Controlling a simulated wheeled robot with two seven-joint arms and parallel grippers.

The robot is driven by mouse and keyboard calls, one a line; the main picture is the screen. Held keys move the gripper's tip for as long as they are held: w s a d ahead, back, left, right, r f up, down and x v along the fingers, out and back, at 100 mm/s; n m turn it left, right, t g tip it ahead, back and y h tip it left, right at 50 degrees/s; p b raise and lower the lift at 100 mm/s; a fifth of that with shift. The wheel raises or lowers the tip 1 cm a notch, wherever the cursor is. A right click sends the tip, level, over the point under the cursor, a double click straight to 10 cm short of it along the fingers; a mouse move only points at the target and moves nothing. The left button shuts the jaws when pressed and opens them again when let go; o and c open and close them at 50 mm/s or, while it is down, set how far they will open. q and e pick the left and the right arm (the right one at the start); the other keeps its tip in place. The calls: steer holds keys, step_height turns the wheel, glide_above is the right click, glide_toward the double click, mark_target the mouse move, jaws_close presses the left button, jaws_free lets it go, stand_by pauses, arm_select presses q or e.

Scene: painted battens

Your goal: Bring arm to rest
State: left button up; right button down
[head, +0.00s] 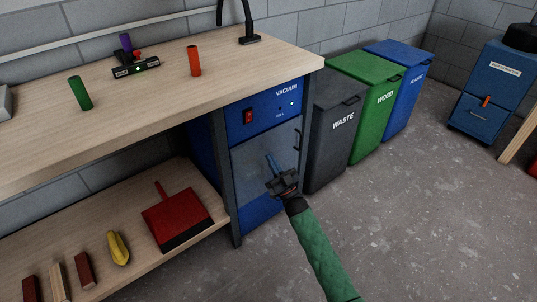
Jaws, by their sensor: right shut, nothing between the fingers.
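My right arm (322,252), in a green sleeve, reaches up from the bottom of the head view. My right gripper (272,165) is shut and empty. It shows in front of the grey door of the blue vacuum cabinet (262,210); I cannot tell whether it touches the door. My left gripper is out of view.
The workbench (180,85) carries a green cylinder (80,93), an orange cylinder (194,60) and a small black device (135,68). A red dustpan (175,215) lies on the lower shelf. Waste (338,130), wood (365,100) and blue (403,85) bins stand right.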

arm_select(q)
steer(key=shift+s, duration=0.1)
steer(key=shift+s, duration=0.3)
